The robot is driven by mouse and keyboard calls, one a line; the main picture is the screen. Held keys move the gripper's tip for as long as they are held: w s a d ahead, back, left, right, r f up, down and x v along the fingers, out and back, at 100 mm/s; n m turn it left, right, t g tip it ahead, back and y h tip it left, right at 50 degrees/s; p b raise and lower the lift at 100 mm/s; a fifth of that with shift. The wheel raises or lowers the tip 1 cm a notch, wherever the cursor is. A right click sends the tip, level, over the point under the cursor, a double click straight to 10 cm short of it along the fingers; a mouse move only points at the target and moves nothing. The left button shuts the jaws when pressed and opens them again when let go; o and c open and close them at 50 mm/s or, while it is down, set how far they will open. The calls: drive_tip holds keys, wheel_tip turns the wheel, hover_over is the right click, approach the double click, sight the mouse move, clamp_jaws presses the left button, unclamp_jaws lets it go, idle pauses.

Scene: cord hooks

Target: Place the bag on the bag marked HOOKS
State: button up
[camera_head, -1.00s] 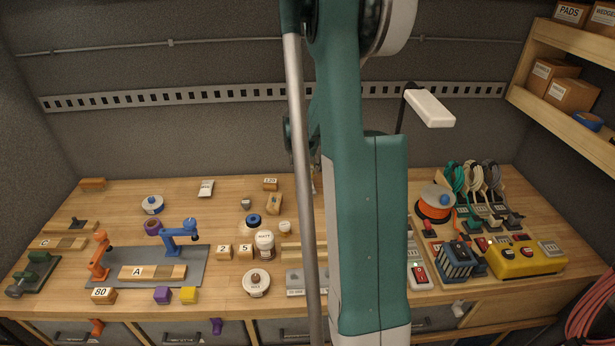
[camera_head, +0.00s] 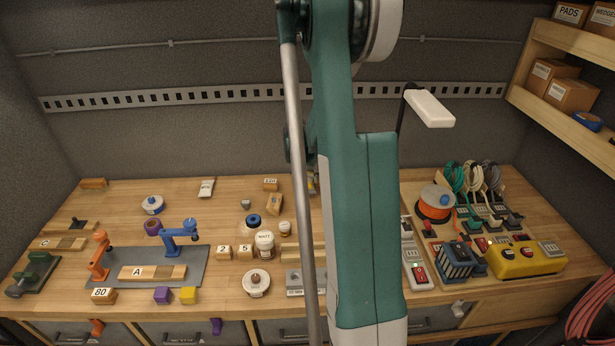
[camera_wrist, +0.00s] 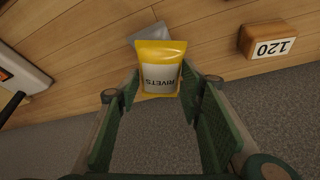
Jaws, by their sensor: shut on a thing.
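A yellow bag with a white label reading RIVETS (camera_wrist: 160,72) is between the fingers of my gripper (camera_wrist: 159,88) in the wrist view. My gripper is shut on this bag near its tips. A grey bag-like thing (camera_wrist: 149,33) lies on the wooden bench just beyond the yellow bag, partly hidden by it; no label on it is readable. In the head view my arm hides the gripper and most of the bench around it. A pale bag (camera_head: 206,187) lies at the back left of the bench, its label too small to read.
A wooden block marked 120 (camera_wrist: 268,41) lies near the bags; it also shows in the head view (camera_head: 270,184). A small cup (camera_head: 285,227) and a jar (camera_head: 264,243) stand left of my arm. An orange spool (camera_head: 435,204) and a lamp (camera_head: 429,108) are to the right.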

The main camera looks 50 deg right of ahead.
drive_tip(key=shift+f, duration=0.1)
drive_tip(key=o, duration=0.9)
drive_tip(key=shift+o, duration=0.2)
drive_tip(key=v, duration=1.2)
drive_tip(key=shift+a, duration=0.2)
idle(0.6)
